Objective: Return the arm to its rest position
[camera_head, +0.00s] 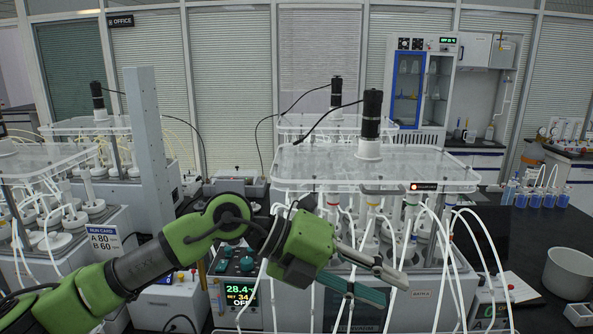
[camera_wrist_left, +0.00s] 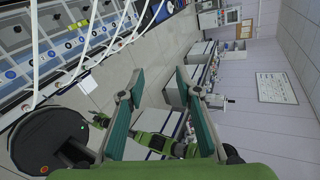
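My left arm, green and black, reaches in from the lower left of the head view. My left gripper (camera_head: 397,291) is in front of the central reactor unit (camera_head: 375,170), pointing right. Its two fingers with teal pads stand apart. In the left wrist view the gripper (camera_wrist_left: 160,74) is open, and nothing shows between the fingers. Green arm parts of mine show beyond the fingers there. My right gripper does not show in the head view, and I cannot make it out in the wrist view.
White tubes (camera_head: 436,232) hang close to the left gripper. A display box (camera_head: 243,290) stands below the arm. A grey column (camera_head: 150,140) stands behind it. A white pot (camera_head: 569,273) and small tray (camera_head: 579,314) are on the dark bench at right.

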